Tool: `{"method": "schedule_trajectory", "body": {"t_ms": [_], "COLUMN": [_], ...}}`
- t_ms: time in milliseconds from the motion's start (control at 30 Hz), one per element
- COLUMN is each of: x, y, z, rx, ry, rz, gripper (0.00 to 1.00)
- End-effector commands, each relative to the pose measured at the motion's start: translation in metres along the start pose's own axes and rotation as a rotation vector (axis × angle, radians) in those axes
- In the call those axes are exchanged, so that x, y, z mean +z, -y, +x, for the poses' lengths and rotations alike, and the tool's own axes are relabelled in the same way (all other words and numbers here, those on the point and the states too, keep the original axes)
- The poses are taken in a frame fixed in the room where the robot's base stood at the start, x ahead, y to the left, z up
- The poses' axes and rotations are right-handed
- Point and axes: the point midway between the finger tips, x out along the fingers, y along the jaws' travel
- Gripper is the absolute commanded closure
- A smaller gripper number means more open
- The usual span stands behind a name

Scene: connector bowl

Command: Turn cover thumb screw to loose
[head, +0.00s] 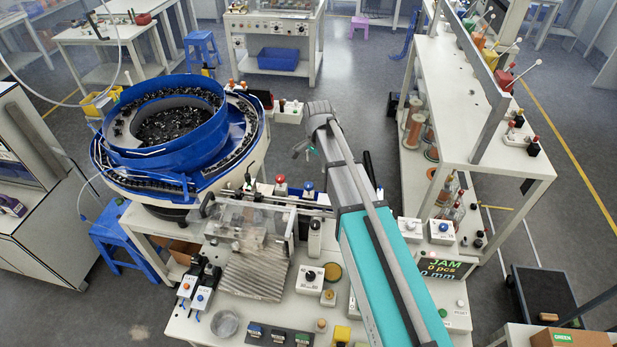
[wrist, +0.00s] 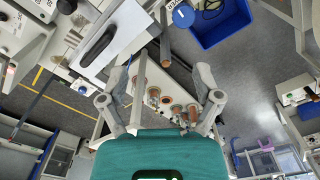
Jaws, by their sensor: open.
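A clear cover (head: 250,217) stands on the workbench in front of the blue bowl feeder, above a ribbed metal plate. I cannot pick out its thumb screw for certain among the small parts around the cover. My gripper (head: 302,151) is raised beyond the back edge of the bench, to the right of the bowl and well apart from the cover. In the wrist view my gripper (wrist: 161,78) has its two fingers spread wide, with nothing held between them. The cover is not recognisable in the wrist view.
The blue bowl feeder (head: 165,130) stands left of the cover. Switch boxes, knobs and a JAM display (head: 441,268) crowd the bench. A white shelf (head: 470,110) with spools stands at right. Behind my gripper is open floor. A blue bin (wrist: 218,22) shows in the wrist view.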

Motion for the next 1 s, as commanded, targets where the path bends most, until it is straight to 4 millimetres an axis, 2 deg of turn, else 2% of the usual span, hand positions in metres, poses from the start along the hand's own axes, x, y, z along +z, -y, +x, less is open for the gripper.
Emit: {"method": "schedule_trajectory", "body": {"t_ms": [33,200,733,1000], "x": [-0.002,0.000,0.001,0.000], "y": [0.016,0.035,0.036,0.036], "z": [-0.008,-0.013,-0.011,0.000], "rx": [0.000,0.000,0.000,0.000], "ry": [0.000,0.000,0.000,0.000], "rz": [0.034,0.116,0.134,0.134], "gripper": [0.18,0.18,0.18,0.18]}}
